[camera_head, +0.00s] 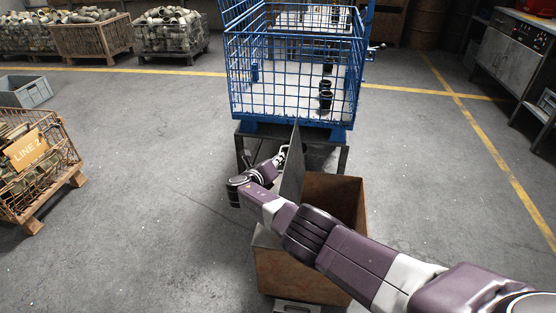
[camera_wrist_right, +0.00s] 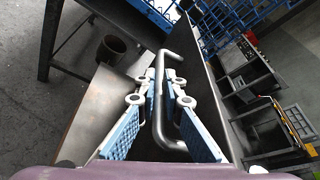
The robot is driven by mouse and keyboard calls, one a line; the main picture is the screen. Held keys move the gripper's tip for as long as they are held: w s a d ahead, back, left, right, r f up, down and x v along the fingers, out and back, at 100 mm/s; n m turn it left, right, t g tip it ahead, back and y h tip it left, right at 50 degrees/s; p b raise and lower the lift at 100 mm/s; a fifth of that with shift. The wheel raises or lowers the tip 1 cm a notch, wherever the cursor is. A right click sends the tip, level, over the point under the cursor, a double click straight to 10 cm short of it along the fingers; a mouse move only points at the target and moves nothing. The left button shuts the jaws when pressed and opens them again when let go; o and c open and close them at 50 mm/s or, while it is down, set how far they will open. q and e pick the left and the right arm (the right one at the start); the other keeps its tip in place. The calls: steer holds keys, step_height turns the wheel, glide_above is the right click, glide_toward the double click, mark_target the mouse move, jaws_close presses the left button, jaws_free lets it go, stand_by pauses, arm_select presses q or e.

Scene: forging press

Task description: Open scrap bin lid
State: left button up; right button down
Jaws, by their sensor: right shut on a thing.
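The scrap bin (camera_head: 300,275) is a rusty brown box in front of the blue cage, its right part open and showing a rust-brown inside. Its grey lid (camera_head: 293,170) stands about upright on edge above the bin. My right gripper (camera_head: 281,157) is at the lid's left face, partly hidden in the head view. In the right wrist view, my right gripper (camera_wrist_right: 163,82) is shut on the bent metal handle (camera_wrist_right: 164,125), with blue-padded fingers either side of the bar. The lid (camera_wrist_right: 204,95) shows as a dark panel beside the handle. My left gripper is out of view.
A blue wire cage (camera_head: 290,80) with black cylindrical parts stands on a dark stand (camera_head: 343,160) just behind the bin. A wire crate (camera_head: 35,170) with a "LINE 2" sign is at the left. A metal workbench (camera_head: 500,65) is at the right. Floor either side is clear.

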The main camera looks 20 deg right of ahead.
steer(key=c, duration=2)
jaws_free()
steer(key=shift+f, duration=0.1)
steer(key=shift+c, duration=0.2)
steer(key=shift+a, duration=0.1)
steer(key=shift+s+a, duration=0.1)
steer(key=shift+a, duration=0.05)
steer(key=v, duration=1.1)
steer(key=shift+s+a, duration=0.15)
steer(key=shift+s, duration=0.05)
